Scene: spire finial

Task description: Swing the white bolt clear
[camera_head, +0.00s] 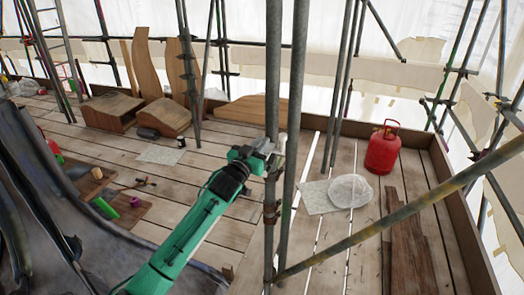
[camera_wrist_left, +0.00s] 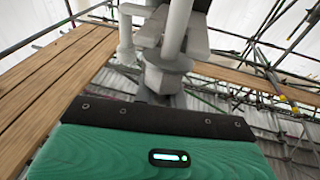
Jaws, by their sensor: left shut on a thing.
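The white bolt (camera_head: 281,143) is a small pale piece beside the upright scaffold poles near the middle of the head view. My left gripper (camera_head: 262,149), on the green arm, reaches up to it from the lower left and is shut on it. The jaws hide most of the bolt. In the left wrist view, pale grey and white cylindrical parts (camera_wrist_left: 178,28) stand close in front of the gripper. I cannot tell there where the bolt ends and the jaw parts begin. My right gripper is not in view.
Two grey upright poles (camera_head: 272,75) stand right at the gripper, and a diagonal pole (camera_head: 400,215) crosses at the lower right. A red gas cylinder (camera_head: 382,150) and a clear rounded cover (camera_head: 350,191) are on the plank deck.

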